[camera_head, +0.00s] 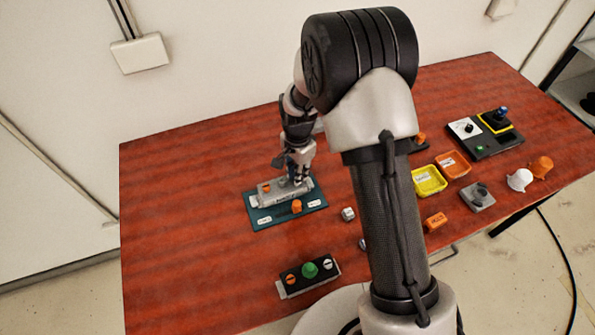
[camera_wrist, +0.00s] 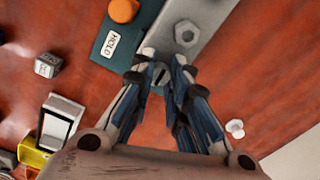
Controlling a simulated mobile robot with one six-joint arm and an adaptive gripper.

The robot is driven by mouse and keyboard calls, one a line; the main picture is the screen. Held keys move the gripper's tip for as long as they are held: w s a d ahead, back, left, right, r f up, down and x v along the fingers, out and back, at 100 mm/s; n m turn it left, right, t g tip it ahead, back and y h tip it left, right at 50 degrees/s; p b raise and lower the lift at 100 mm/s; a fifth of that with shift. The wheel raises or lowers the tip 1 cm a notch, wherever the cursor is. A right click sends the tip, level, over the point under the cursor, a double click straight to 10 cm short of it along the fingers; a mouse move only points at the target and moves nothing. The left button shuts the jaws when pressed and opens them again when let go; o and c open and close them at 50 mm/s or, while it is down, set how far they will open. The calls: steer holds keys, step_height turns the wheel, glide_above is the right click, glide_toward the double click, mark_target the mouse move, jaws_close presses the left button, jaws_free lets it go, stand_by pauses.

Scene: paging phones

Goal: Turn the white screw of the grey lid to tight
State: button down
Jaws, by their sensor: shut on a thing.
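The grey lid (camera_head: 268,198) lies on a teal board (camera_head: 262,219) at the left of the table. An orange screw (camera_head: 266,188) shows at its left end. In the wrist view the lid (camera_wrist: 208,15) runs up and away, with a grey hexagonal knob (camera_wrist: 186,33) on it. My gripper (camera_head: 297,179) points down at the lid's right end. In the wrist view my gripper (camera_wrist: 161,67) is shut on the white screw (camera_wrist: 159,73), whose slotted head looks grey in shadow between the fingertips. The fingers hide most of the screw, and its seating cannot be seen.
An orange knob (camera_head: 296,206) stands on the teal board beside the lid. A small grey cube (camera_head: 348,214) lies right of the board. A black box (camera_head: 308,277) with a green knob is in front. Yellow (camera_head: 429,181) and orange trays are at right. Bare table lies left.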

steer(key=shift+d+m, duration=0.1)
steer(key=shift+m, duration=0.4)
steer(key=c, duration=1.8)
jaws_free()
steer(key=shift+r, duration=0.1)
step_height(320, 180, up, 12)
steer(key=shift+f, duration=0.1)
